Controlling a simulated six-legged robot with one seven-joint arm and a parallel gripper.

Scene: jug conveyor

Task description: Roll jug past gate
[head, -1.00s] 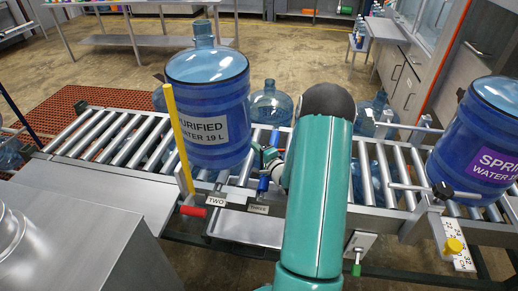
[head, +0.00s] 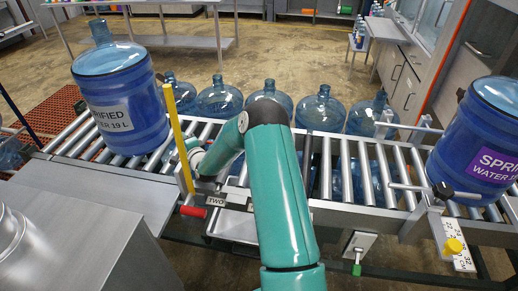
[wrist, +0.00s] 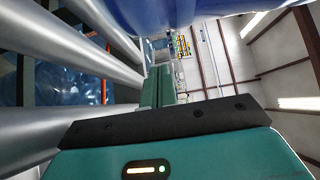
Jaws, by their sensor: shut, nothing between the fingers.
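The blue jug labelled purified water 19 L (head: 122,112) stands upright on the roller conveyor (head: 58,148), left of the yellow gate post (head: 180,145). Its blue side also fills the top of the wrist view (wrist: 185,12). My gripper (head: 192,152) is low over the rollers behind the yellow post, to the right of the jug, partly hidden by the post and my arm.
A second jug with a purple label (head: 484,140) stands at the conveyor's right end, behind a bar stop (head: 432,190). Several clear blue jugs (head: 268,98) stand beyond the far edge. A red handle (head: 193,212) sits below the post.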

